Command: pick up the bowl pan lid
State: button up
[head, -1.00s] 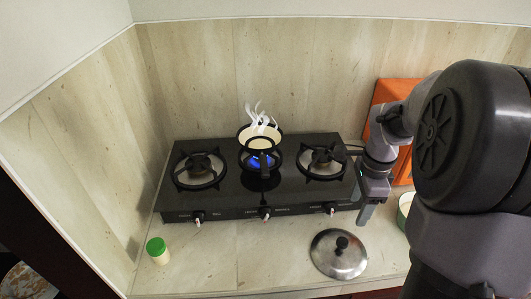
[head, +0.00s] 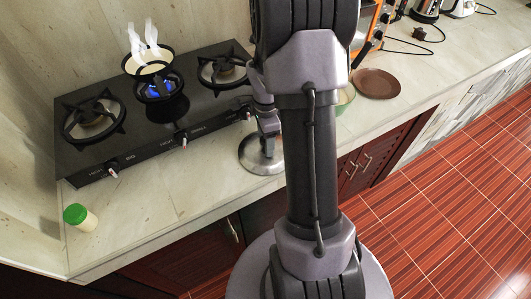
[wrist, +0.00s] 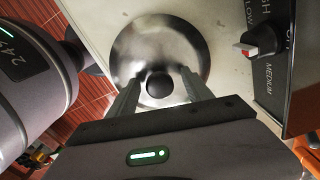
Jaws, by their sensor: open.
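The lid (head: 250,158) is a shiny round metal disc with a black knob, lying flat on the counter in front of the stove's right end. In the wrist view, the lid (wrist: 160,38) fills the upper middle, with its dark knob (wrist: 160,86) facing the camera. My gripper (head: 267,148) is over the lid, pointing down. In the wrist view, my open gripper (wrist: 160,90) has one finger on each side of the knob, with no clear contact. In the head view my arm hides the lid's right part.
A black stove (head: 150,112) stands behind; its knob (wrist: 258,42) is close right in the wrist view. A steaming pan (head: 148,63) sits over a lit middle burner. A green-capped jar (head: 80,217) stands at left; a brown plate (head: 377,84) lies at right.

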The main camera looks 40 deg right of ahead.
grip_shut()
dwell(1.4)
